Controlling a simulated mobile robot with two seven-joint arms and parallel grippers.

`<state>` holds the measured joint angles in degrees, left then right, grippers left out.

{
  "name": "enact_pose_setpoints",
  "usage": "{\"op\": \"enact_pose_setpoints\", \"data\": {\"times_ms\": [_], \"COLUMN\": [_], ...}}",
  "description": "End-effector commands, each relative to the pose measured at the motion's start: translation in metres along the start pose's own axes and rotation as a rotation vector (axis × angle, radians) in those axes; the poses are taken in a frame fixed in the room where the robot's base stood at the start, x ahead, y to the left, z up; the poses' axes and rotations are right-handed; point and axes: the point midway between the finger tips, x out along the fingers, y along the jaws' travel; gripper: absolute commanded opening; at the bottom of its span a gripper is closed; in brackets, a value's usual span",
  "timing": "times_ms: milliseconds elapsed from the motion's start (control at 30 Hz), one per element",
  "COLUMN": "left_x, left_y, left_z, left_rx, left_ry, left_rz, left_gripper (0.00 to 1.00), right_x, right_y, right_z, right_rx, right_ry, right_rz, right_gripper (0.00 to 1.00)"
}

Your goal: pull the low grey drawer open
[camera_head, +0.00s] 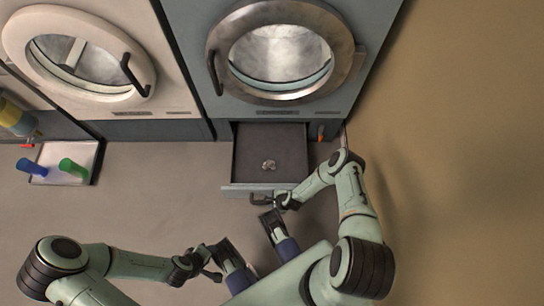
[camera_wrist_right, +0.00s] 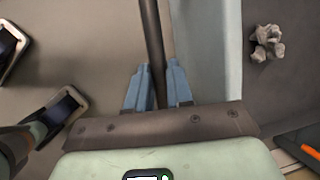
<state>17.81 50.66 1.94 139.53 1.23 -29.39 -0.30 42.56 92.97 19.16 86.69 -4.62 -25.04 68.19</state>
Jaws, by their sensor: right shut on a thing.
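The low grey drawer (camera_head: 250,150) stands pulled out from under the grey-blue machine on the right. Its floor shows, with a small clump of grey lumps (camera_head: 268,165) on it. My right gripper (camera_head: 264,199) is at the drawer's front. In the right wrist view its two blue fingers (camera_wrist_right: 152,88) are shut around the dark handle bar (camera_wrist_right: 151,35), beside the pale drawer front (camera_wrist_right: 215,50). My left gripper (camera_head: 207,262) is low in the head view, apart from the drawer; its jaw opening is too small to make out.
The grey-blue machine (camera_head: 190,60) has a round door above the drawer; a white machine (camera_head: 110,110) stands to its left. A tray (camera_head: 82,176) with a blue and a green cup lies on the floor at left. A tan wall (camera_head: 460,150) bounds the right. Floor left of the drawer is clear.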

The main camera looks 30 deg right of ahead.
Motion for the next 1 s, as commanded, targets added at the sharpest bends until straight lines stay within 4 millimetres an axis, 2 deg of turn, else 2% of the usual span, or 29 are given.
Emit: {"op": "enact_pose_setpoints", "data": {"times_ms": [467, 500, 567, 867, 1000], "left_x": [0.000, 0.000, 0.000, 0.000, -0.006], "left_y": [0.000, 0.000, 0.000, 0.000, 0.002], "left_z": [-0.001, -0.001, -0.001, -0.001, 0.006], "left_rx": [0.000, 0.000, 0.000, 0.000, 0.002], "left_ry": [0.002, 0.002, 0.002, 0.002, -0.016], "left_rz": [0.000, 0.000, 0.000, 0.000, 0.001], "left_gripper": [0.43, 0.43, 0.43, 0.43, 0.43], "right_x": [0.000, 0.000, 0.000, -0.001, -0.013], "right_y": [0.002, 0.002, 0.002, 0.001, 0.000], "right_z": [0.002, 0.002, 0.001, 0.001, 0.001], "right_rx": [0.000, 0.000, 0.000, 0.000, 0.002], "right_ry": [-0.003, -0.003, -0.003, -0.001, -0.001], "right_rz": [0.003, 0.003, 0.003, 0.001, 0.000], "right_gripper": [0.00, 0.27, 0.46, 0.46, 0.46]}}
